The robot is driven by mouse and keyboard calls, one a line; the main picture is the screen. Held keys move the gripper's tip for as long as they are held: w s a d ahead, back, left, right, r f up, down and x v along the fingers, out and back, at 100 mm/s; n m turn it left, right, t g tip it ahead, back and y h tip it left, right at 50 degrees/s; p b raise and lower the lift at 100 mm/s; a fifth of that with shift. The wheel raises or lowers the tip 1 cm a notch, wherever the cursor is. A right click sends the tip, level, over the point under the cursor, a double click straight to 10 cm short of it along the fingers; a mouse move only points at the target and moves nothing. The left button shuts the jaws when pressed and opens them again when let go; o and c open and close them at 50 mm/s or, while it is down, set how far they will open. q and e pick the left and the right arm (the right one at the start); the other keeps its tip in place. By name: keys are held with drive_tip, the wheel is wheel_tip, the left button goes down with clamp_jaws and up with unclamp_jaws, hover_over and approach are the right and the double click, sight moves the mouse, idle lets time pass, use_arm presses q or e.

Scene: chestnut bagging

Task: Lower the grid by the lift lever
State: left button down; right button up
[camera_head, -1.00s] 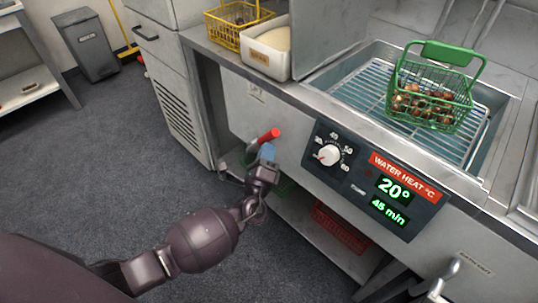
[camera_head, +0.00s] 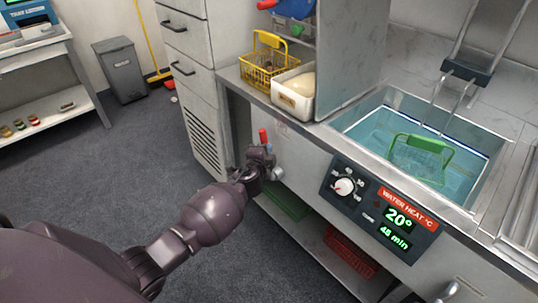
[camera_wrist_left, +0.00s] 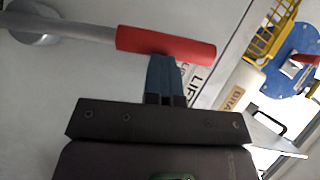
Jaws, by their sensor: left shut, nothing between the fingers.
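The lift lever's red handle (camera_head: 263,135) points up on the front of the sink unit; in the left wrist view the red grip (camera_wrist_left: 165,43) sits on a grey metal arm (camera_wrist_left: 75,25). My left gripper (camera_head: 265,152) is shut and empty, its blue fingertips (camera_wrist_left: 165,75) right at the grip; I cannot tell whether they touch it. The green basket (camera_head: 421,160) sits low in the blue water of the sink basin (camera_head: 362,112), its handle above the surface. The grid under it and any chestnuts are not clear. My right gripper is out of view.
A yellow basket (camera_head: 268,68) and a white bin (camera_head: 294,92) stand on the counter. Red and green crates lie on the shelf below.

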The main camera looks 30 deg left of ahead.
use_arm(q)
drive_tip(key=w+a+f+n+g+h, duration=0.1)
drive_tip(key=w+a+f+n, duration=0.1)
drive_tip(key=a, duration=0.4)
drive_tip(key=shift+w+a+p, duration=0.2)
drive_tip(key=shift+a+p, duration=0.15)
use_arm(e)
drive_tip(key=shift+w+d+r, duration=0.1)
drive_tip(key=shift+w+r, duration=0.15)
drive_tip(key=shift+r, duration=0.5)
use_arm(q)
drive_tip(key=shift+a, duration=0.1)
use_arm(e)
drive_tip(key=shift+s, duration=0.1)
use_arm(q)
drive_tip(key=shift+r, duration=0.1)
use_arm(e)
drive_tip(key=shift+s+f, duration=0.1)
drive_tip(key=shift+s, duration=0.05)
